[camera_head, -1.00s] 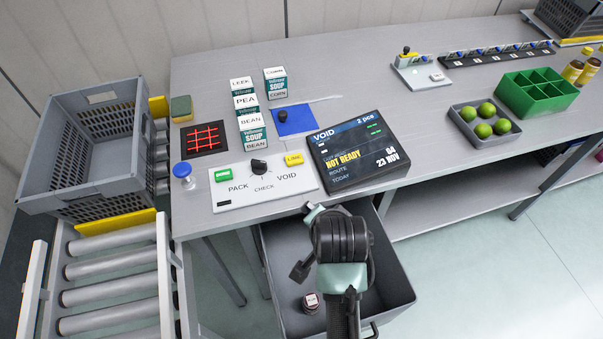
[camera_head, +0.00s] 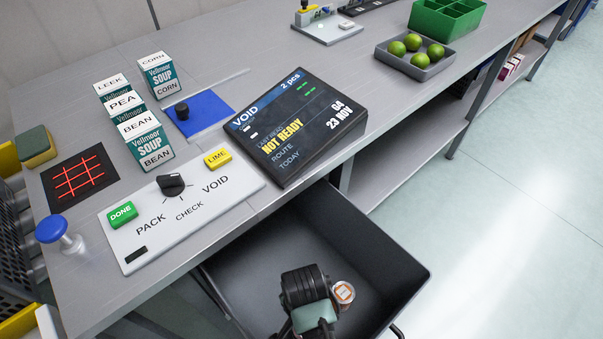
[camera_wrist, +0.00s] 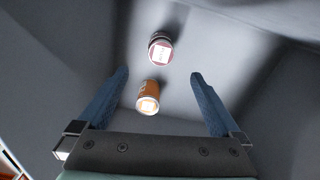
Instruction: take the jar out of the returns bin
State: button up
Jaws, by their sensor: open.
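In the wrist view a dark red jar (camera_wrist: 160,50) with a white label on its lid is on the floor of the grey returns bin (camera_wrist: 60,85). A shorter orange container (camera_wrist: 149,97) with a pale label stands close by. My gripper (camera_wrist: 159,74) is open and empty. The orange container shows between its fingers in the picture, and the dark jar just beyond the tips. In the head view the bin (camera_head: 385,235) sits below the table edge and my wrist is over it. The orange container (camera_head: 343,293) shows beside my wrist; the dark jar is hidden there.
The table (camera_head: 290,50) runs above the bin, with the VOID screen (camera_head: 295,125) and the button panel (camera_head: 180,210) near its edge. Soup boxes (camera_head: 140,130) and a tray of limes (camera_head: 420,50) stand farther back. The floor to the right is clear.

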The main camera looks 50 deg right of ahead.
notch_tip(320, 180, down, 13)
jog(key=b, duration=0.5)
jog(key=shift+w+d+f, duration=0.1)
jog(key=shift+d+f, duration=0.05)
jog(key=shift+f, duration=0.05)
grip_shut()
dwell(0.3)
